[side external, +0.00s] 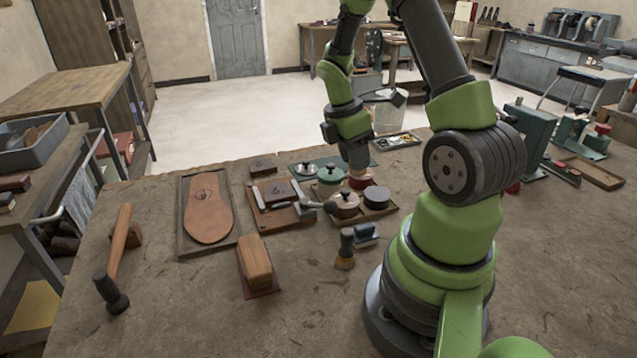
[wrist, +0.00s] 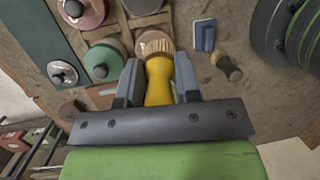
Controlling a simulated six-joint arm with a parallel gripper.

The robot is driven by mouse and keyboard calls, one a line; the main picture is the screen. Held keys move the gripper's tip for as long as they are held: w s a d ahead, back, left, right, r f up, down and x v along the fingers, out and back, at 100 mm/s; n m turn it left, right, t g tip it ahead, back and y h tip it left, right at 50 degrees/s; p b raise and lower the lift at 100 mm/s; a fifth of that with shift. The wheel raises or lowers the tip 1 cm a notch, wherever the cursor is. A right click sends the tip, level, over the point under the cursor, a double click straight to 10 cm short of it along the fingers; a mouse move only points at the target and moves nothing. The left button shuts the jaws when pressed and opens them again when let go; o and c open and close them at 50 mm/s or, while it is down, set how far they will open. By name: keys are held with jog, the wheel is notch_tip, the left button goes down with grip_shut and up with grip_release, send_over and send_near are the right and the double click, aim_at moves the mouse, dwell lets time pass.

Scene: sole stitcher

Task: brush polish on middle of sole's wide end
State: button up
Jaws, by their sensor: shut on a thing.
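A tan shoe sole (side external: 208,215) lies flat in a dark shallow tray (side external: 182,225) left of centre in the side view, with a dark mark near its far end. My gripper (wrist: 157,78) is shut on the yellow handle of a brush (wrist: 157,80); its pale round bristle head points away from the wrist. In the side view my gripper (side external: 357,160) hangs over the group of tins, right of the sole and apart from it. A red tin (side external: 362,181) is just below it. The held brush cannot be made out there, and the sole is outside the wrist view.
A small dark brush (side external: 345,250), a blue-based block (side external: 365,236), a wooden block (side external: 256,262) and a hammer (side external: 117,250) lie on the bench.

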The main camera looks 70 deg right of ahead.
jog(key=s+d+g, duration=0.1)
jog(key=s+d, duration=0.2)
jog(key=d, duration=0.2)
jog(key=shift+s+a+f, duration=0.1)
jog(key=shift+f, duration=1.3)
jog(key=shift+a+f, duration=0.1)
jog(key=shift+f, duration=1.25)
jog(key=shift+f, duration=0.7)
notch_tip(320, 180, up, 7)
dwell(0.6)
